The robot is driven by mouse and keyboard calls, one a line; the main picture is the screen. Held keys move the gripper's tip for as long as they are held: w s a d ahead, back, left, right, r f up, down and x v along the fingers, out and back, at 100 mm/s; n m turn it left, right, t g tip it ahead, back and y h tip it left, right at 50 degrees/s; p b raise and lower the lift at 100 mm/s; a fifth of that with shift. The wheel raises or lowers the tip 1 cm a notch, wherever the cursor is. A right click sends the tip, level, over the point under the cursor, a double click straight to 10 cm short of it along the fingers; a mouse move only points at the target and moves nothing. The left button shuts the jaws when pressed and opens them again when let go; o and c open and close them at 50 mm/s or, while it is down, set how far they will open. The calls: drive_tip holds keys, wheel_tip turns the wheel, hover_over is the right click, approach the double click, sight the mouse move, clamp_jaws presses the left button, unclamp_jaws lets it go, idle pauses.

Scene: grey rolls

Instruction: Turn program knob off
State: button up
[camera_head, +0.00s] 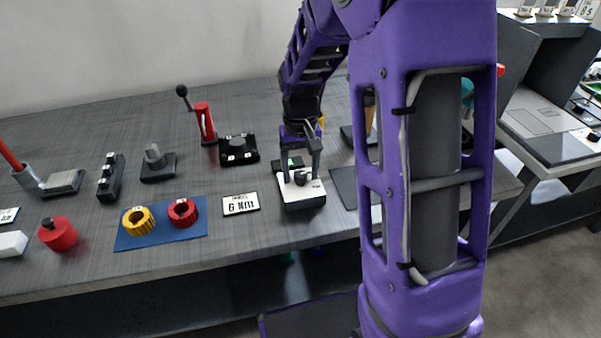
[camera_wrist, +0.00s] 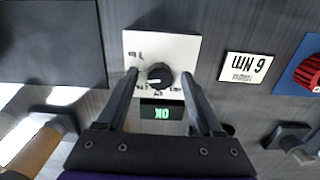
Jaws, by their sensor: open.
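The program knob (camera_wrist: 159,76) is a small black round knob with a pale pointer mark, set on a white panel (camera_wrist: 183,46) with printed labels around it. In the wrist view a small dark display (camera_wrist: 163,112) with green characters sits beside the panel. In the head view the white-topped box (camera_head: 304,192) stands near the front of the grey table. My gripper (camera_wrist: 159,75) is open, with one finger on each side of the knob. I cannot tell whether the fingers touch it.
A white label card (camera_head: 240,204) lies left of the box. A blue mat (camera_head: 161,229) with yellow and red knobs is farther left. A black knob block (camera_head: 238,149) and a red lever (camera_head: 204,121) stand behind. A dark flat panel (camera_wrist: 52,42) lies on the other side.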

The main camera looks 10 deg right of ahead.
drive_tip(key=shift+f, duration=0.1)
clamp_jaws()
idle(0.3)
drive_tip(key=shift+n, duration=0.4)
drive_tip(key=n+p, duration=0.1)
drive_tip(key=n, duration=0.2)
drive_tip(key=n+p, duration=0.2)
drive_tip(key=n, duration=0.2)
drive_tip(key=shift+n, duration=0.3)
drive_tip(key=n+p, duration=0.1)
drive_tip(key=n, duration=0.2)
drive_tip(key=shift+n+p, duration=0.3)
drive_tip(key=shift+p, duration=0.1)
drive_tip(key=shift+n+p, duration=0.95)
drive_tip(key=shift+n, duration=0.85)
